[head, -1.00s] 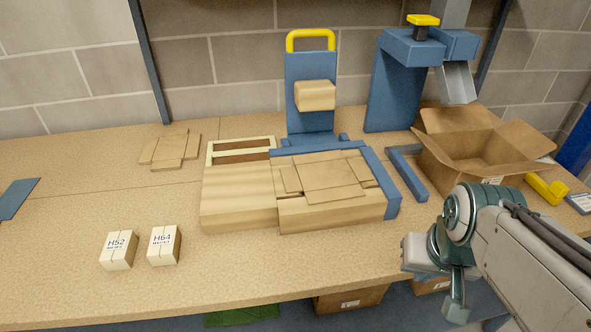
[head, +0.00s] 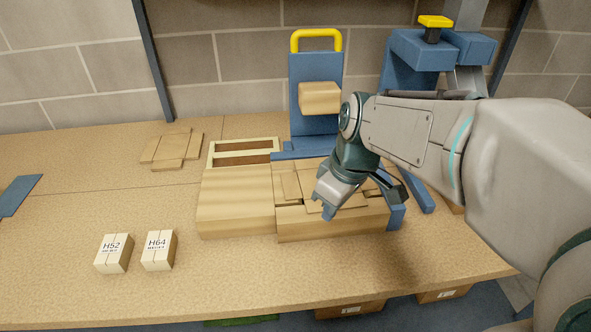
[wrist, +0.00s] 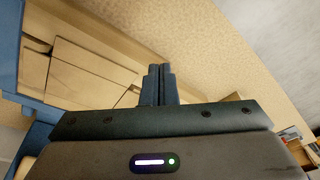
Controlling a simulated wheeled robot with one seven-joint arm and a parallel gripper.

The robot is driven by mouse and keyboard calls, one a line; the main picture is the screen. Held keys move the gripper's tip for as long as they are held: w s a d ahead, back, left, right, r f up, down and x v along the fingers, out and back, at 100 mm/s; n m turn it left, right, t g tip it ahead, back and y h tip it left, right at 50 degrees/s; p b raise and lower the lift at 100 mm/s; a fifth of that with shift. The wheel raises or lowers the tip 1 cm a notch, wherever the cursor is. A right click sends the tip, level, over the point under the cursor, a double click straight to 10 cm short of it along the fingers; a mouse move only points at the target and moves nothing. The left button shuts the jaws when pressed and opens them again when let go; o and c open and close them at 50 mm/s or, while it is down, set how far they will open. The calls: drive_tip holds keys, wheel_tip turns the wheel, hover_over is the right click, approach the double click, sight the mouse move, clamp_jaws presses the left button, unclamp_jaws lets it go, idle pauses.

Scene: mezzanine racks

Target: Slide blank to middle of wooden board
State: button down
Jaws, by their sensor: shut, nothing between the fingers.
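The flat cardboard blank (head: 291,186) lies on the right part of the wooden board (head: 235,205), between low blue guides at the back and right. Its creased panels also show in the wrist view (wrist: 85,80), left of the fingers. My gripper (head: 322,208) is over the front part of the blank and hides its middle and right side in the head view. In the wrist view my gripper's fingers (wrist: 158,75) are together with nothing between them. I cannot tell whether they touch the blank.
A blue upright with a yellow handle (head: 316,40) and a wooden block (head: 320,98) stands behind the board. More flat blanks (head: 170,150) lie at the back left. Two small boxes (head: 113,252) (head: 158,250) stand front left. The left table is mostly clear.

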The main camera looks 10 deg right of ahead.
sight(301, 216)
drive_tip(key=w+a+n+g+y, duration=0.2)
drive_tip(key=w+a+n, duration=0.2)
drive_tip(key=w+n, duration=0.6)
drive_tip(key=shift+n, duration=0.5)
drive_tip(key=x, duration=0.3)
drive_tip(key=p+x, duration=0.1)
drive_tip(key=x, duration=0.1)
drive_tip(key=s+p+x, duration=0.1)
drive_tip(key=x, duration=0.2)
drive_tip(key=shift+s+a+f, duration=0.15)
drive_tip(key=shift+a+f, duration=0.1)
drive_tip(key=shift+a, duration=0.15)
drive_tip(key=d, duration=0.1)
drive_tip(key=d+p, duration=0.1)
drive_tip(key=d, duration=0.1)
drive_tip(key=shift+w+f, duration=0.2)
drive_tip(key=shift+w, duration=0.05)
drive_tip(key=shift+d+f, duration=0.1)
drive_tip(key=shift+d, duration=0.3)
drive_tip(key=shift+w+d, duration=0.1)
